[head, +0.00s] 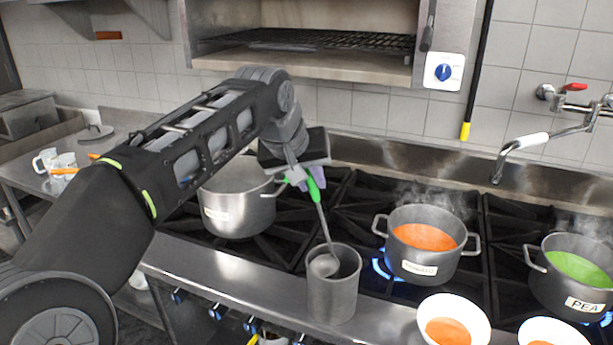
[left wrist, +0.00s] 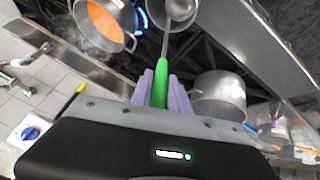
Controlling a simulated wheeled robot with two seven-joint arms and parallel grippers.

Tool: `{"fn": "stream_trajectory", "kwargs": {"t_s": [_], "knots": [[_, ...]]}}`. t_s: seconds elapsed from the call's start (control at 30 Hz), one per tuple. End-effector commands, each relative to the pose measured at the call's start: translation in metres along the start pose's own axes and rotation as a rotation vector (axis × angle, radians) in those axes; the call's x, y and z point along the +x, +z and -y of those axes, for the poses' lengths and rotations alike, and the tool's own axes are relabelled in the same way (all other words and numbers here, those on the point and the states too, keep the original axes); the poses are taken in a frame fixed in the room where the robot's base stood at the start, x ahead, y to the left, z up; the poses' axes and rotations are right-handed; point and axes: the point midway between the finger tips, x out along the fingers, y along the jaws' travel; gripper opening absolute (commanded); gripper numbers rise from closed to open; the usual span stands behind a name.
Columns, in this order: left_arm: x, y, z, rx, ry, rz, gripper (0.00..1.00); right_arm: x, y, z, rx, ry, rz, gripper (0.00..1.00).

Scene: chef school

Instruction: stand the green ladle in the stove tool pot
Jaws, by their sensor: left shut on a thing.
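The green ladle (head: 315,190) has a green handle and a steel shaft and bowl. My left gripper (head: 302,183) is shut on its handle and holds it tilted, bowl down. The grey tool pot (head: 333,297) stands on the stove's front ledge. The ladle's bowl shows at the pot's mouth, overlapping the opening; how deep it sits I cannot tell. In the left wrist view the green handle (left wrist: 160,82) lies between the purple fingers (left wrist: 162,92), with the bowl over the tool pot (left wrist: 171,28). My right gripper is not in view.
A steaming tomato pot (head: 424,245) and a pea pot (head: 575,275) stand on burners to the right. A large steel pot (head: 237,200) is behind the arm. Bowls of orange soup (head: 453,322) sit at the front right. A faucet (head: 530,142) reaches over the stove.

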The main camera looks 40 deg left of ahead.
Motion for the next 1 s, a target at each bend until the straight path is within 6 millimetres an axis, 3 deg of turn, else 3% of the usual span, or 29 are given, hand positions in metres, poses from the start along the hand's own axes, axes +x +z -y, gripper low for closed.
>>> {"fn": "stream_trajectory", "kwargs": {"t_s": [0.6, 1.0], "knots": [[0.061, 0.034, 0.001, 0.002, -0.001, 0.0, 0.0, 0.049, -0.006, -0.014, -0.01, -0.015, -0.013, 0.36], [0.073, 0.041, 0.0, 0.001, 0.0, -0.001, 0.0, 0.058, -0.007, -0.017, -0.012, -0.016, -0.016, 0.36]]}}
